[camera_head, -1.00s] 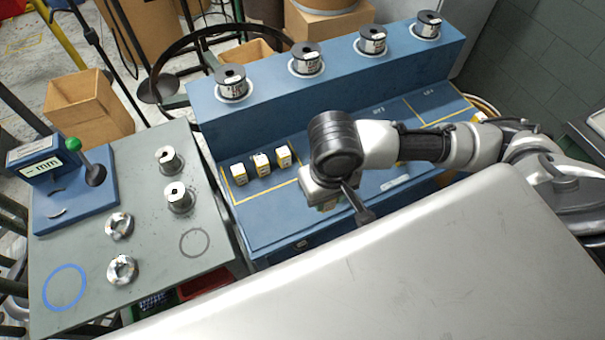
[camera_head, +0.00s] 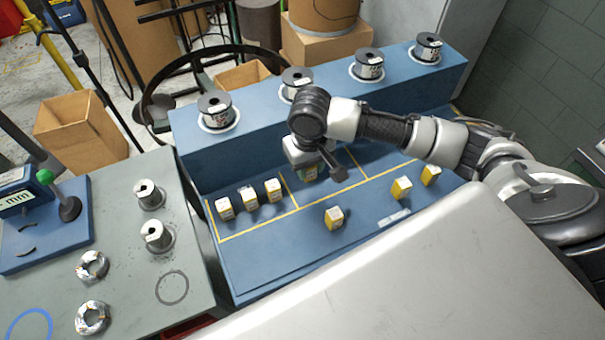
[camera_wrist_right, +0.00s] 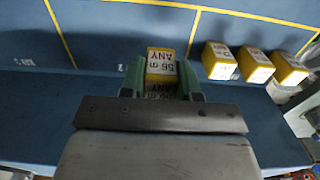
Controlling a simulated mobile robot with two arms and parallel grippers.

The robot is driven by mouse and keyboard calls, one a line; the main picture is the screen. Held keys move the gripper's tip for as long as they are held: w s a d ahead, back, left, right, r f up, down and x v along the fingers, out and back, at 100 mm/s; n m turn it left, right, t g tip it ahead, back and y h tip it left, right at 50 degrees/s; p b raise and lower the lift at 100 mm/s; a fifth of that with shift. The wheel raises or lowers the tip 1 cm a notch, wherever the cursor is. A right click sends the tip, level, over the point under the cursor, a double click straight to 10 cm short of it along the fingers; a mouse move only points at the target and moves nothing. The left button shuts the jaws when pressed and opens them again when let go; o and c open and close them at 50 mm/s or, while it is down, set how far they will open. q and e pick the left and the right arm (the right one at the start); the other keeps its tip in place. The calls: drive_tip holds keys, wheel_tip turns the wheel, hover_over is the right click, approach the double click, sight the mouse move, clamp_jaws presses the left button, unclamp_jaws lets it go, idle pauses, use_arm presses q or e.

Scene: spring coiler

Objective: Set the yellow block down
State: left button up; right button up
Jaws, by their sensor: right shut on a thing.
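My right gripper (camera_head: 309,174) is over the blue bench, right of a row of three yellow-and-white blocks in the head view. It is shut on a yellow block (camera_wrist_right: 161,62), which shows between the green fingers (camera_wrist_right: 161,82) in the wrist view with its white label facing the camera. In the head view a small part of the held block shows under the gripper. I cannot tell whether it touches the bench. My left gripper is not in view.
Three blocks (camera_head: 249,198) stand in the left yellow-outlined bay. A loose block (camera_head: 334,217) stands in front of my gripper; two more (camera_head: 401,188) (camera_head: 431,175) stand further right. Wire spools (camera_head: 368,64) line the raised step (camera_head: 260,118) behind. A grey table (camera_head: 130,280) adjoins at left.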

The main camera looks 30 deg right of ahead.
sight(303, 185)
drive_tip(key=shift+w+a+f, duration=0.4)
drive_tip(key=shift+w+f, duration=0.05)
drive_tip(key=shift+w, duration=0.15)
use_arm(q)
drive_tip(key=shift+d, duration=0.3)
use_arm(e)
drive_tip(key=shift+f, duration=2.05)
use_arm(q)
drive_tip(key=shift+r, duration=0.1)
use_arm(e)
drive_tip(key=o, duration=0.9)
drive_tip(key=shift+f, duration=0.1)
wheel_tip(303, 185, up, 12)
drive_tip(key=shift+r, duration=0.15)
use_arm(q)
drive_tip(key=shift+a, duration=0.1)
